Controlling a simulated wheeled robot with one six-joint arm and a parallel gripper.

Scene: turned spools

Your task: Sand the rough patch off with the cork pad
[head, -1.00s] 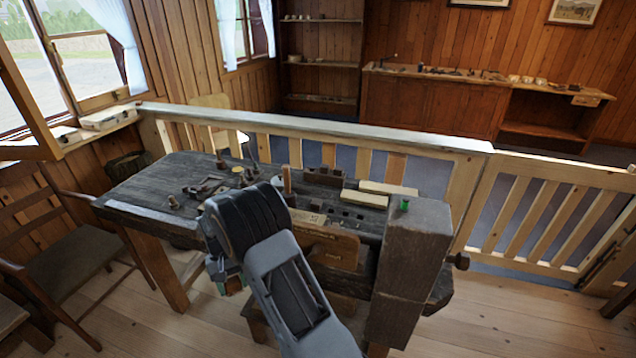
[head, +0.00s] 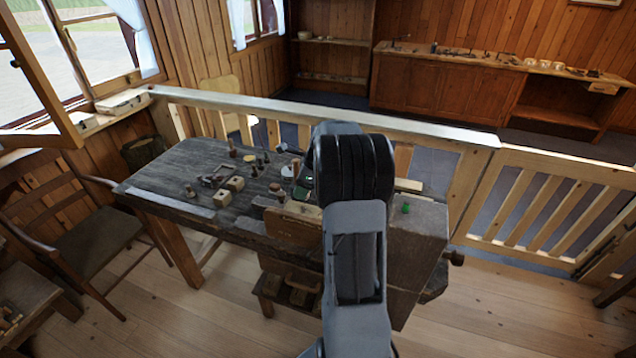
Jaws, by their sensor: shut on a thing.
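My gripper (head: 301,187) is small and partly behind my arm, over the middle of the dark workbench (head: 165,172). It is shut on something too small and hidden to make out. A pale wooden piece (head: 300,211) lies just below it; I cannot tell whether they touch. Two pale tan blocks (head: 235,183) (head: 222,198) sit on the bench to the left. A small green piece (head: 406,208) stands on the bench's right end. I cannot pick out the cork pad or the rough patch for certain.
Several small turned pieces and tools lie on the bench's left and back parts. A wooden railing (head: 430,133) runs behind the bench. A chair (head: 85,225) stands at the left. Bare plank floor (head: 520,300) is free at the right.

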